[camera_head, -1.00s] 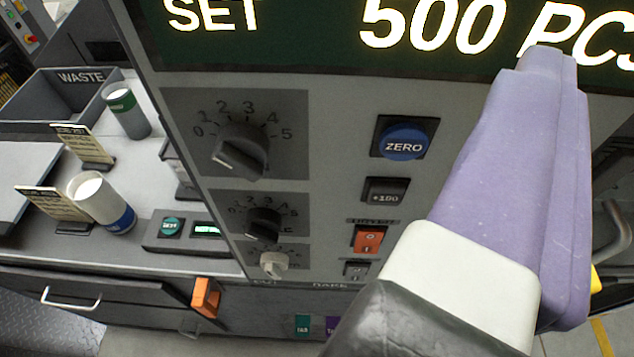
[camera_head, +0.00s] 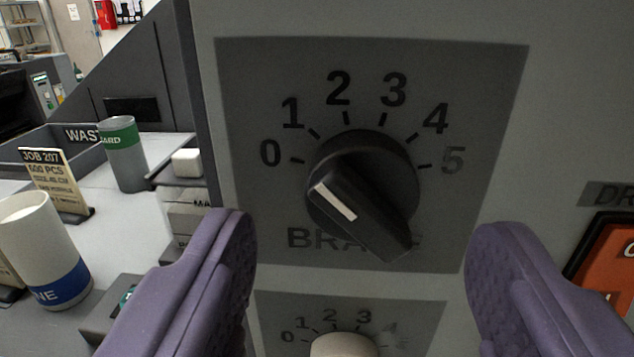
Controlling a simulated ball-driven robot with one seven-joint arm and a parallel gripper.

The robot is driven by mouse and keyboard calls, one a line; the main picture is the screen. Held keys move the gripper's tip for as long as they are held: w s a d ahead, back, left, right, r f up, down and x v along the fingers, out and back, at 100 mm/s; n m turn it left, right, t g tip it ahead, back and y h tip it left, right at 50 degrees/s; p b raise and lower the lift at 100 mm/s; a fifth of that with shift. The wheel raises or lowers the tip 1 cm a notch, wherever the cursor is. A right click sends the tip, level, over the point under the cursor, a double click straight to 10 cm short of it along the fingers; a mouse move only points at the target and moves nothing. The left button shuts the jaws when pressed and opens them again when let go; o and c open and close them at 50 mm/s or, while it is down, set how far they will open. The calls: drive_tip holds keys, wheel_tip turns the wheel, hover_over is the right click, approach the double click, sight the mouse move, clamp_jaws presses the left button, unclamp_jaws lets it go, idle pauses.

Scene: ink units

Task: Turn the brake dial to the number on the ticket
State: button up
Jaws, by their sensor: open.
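The brake dial (camera_head: 362,180) is a round black knob with a raised bar and a white pointer line, on a dark grey plate numbered 0 to 5. The word BRAKE beneath is partly covered by the bar. The white line slants to the upper left, on the low-number side; I cannot tell the exact number. My gripper (camera_head: 367,235) is open and empty, its purple fingers left and right of the dial, apart from it. A job ticket (camera_head: 55,183) stands at the left, reading JOB 207 and 500 PCS; its smaller line is unreadable.
A second numbered dial (camera_head: 345,345) is partly visible below. An orange switch (camera_head: 610,258) sits at the right edge. A green-banded cup (camera_head: 124,153) and a blue-banded cup (camera_head: 45,250) stand on the left counter near the waste bin (camera_head: 85,140).

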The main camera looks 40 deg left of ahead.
sight(362, 233)
drive_tip(key=shift+x, duration=1.5)
drive_tip(key=c, duration=1)
drive_tip(key=shift+c, duration=0.2)
drive_tip(key=shift+n+b, duration=0.7)
drive_tip(key=shift+b, duration=0.35)
drive_tip(key=shift+f+n+b, duration=0.1)
drive_tip(key=shift+n+b, duration=0.8)
drive_tip(key=shift+b, duration=0.25)
drive_tip(key=n+b, duration=0.2)
drive_tip(key=b, duration=0.1)
drive_tip(key=shift+n, duration=0.4)
